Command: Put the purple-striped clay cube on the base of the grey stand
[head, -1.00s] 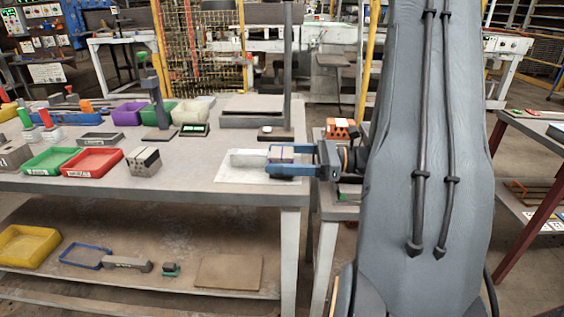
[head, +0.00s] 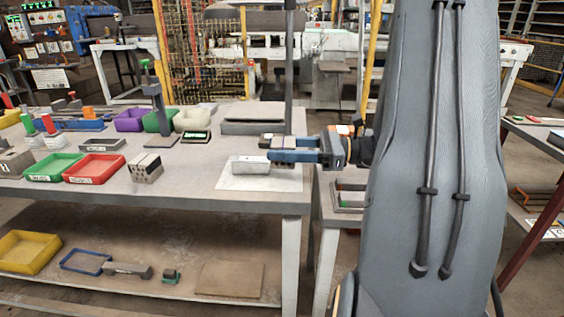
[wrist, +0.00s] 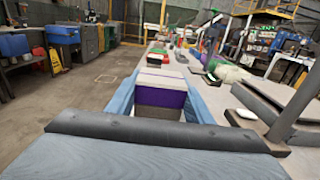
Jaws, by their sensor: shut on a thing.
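My gripper (head: 278,149) is shut on the purple-striped clay cube, above the right part of the front table. In the wrist view the cube (wrist: 160,90) sits between the blue fingers, showing a purple band between lighter and grey layers. In the head view the fingers hide most of it. The grey stand, a wide slab base (head: 252,127) with a tall dark post, stands behind my gripper at the table's back right. Its base (wrist: 262,117) is at right in the wrist view.
A pale block (head: 250,166) lies on a white sheet (head: 285,182) below and left of my gripper. A small display device (head: 196,136) is left of the stand.

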